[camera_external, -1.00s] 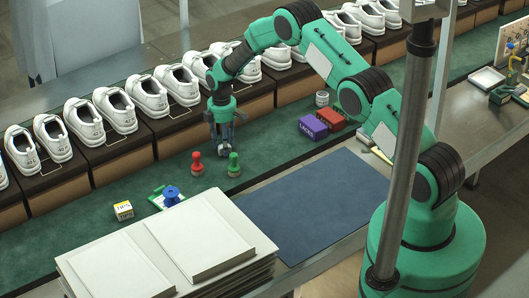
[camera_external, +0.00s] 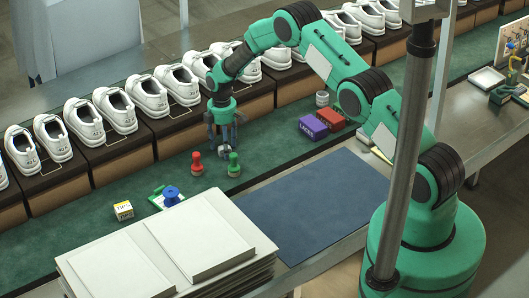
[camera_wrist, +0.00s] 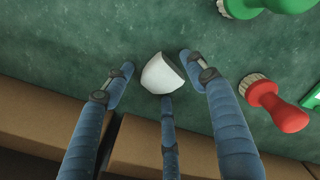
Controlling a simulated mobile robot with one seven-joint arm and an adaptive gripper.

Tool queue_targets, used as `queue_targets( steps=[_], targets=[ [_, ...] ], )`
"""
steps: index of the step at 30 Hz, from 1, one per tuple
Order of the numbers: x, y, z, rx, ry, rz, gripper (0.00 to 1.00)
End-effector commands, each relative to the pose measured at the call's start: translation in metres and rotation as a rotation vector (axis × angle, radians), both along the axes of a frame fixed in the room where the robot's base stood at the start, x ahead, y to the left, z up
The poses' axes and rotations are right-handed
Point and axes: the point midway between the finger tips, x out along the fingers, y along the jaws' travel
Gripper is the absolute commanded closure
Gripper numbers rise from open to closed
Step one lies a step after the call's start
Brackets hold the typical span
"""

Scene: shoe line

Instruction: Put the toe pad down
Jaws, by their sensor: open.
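The toe pad is a small white curved piece (camera_wrist: 162,73). In the wrist view it appears to lie on the green mat (camera_wrist: 60,45), between my three spread fingers. The left and right fingertips are apart from it; the third finger reaches up to its lower edge, and I cannot tell if it touches. My gripper (camera_external: 222,146) is open, low over the mat in front of the shoe row; it also shows in the wrist view (camera_wrist: 155,75). In the external view the pad is too small and too hidden by the fingers to make out clearly.
White shoes (camera_external: 122,110) on brown boxes line the back. A purple box (camera_external: 313,127) lies right.

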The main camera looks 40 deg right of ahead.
Motion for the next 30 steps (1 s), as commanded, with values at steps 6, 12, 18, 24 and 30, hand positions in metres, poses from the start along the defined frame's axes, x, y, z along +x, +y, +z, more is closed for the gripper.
queue_targets(
  steps=[6, 12, 18, 24, 30],
  targets=[
    [0.001, 0.000, 0.012, 0.000, -0.001, 0.000, 0.44],
    [0.001, 0.000, 0.034, 0.000, -0.002, 0.000, 0.44],
    [0.002, 0.001, 0.065, 0.000, -0.002, 0.000, 0.44],
    [0.001, 0.001, 0.095, 0.000, -0.002, 0.000, 0.44],
    [0.001, 0.001, 0.115, 0.000, 0.000, 0.000, 0.44]
  ],
)
